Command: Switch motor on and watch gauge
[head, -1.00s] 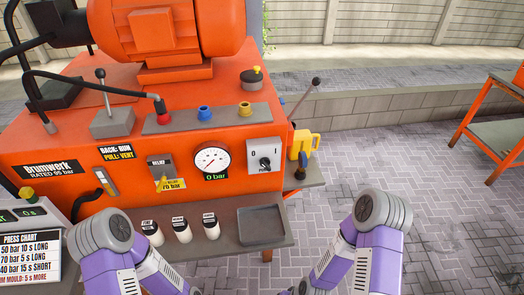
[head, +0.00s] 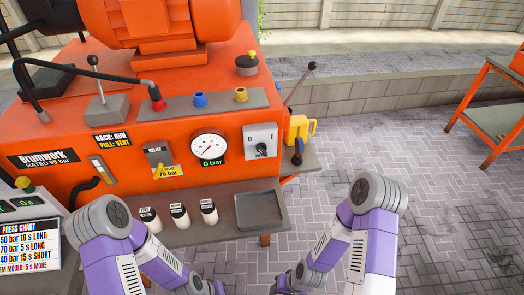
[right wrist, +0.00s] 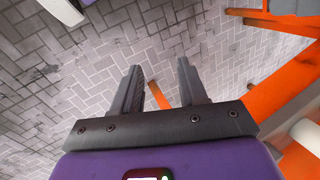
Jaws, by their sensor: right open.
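The orange motor (head: 158,25) sits on top of the orange press unit, cut off by the top edge of the head view. The round white gauge (head: 208,147) is on the front panel, with a green "0 bar" readout below it. The grey motor switch (head: 261,142) is right of the gauge, with a black knob between the marks 0 and 1. I cannot tell the knob's exact setting. My right gripper (right wrist: 158,77) is open and empty above the paving in the right wrist view. My left gripper is not in view; both purple arms reach out of the bottom of the head view.
A grey shelf below the panel holds several small labelled containers (head: 179,214) and a tray (head: 261,228). A press chart (head: 31,244) stands at left. Paving on the right is open.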

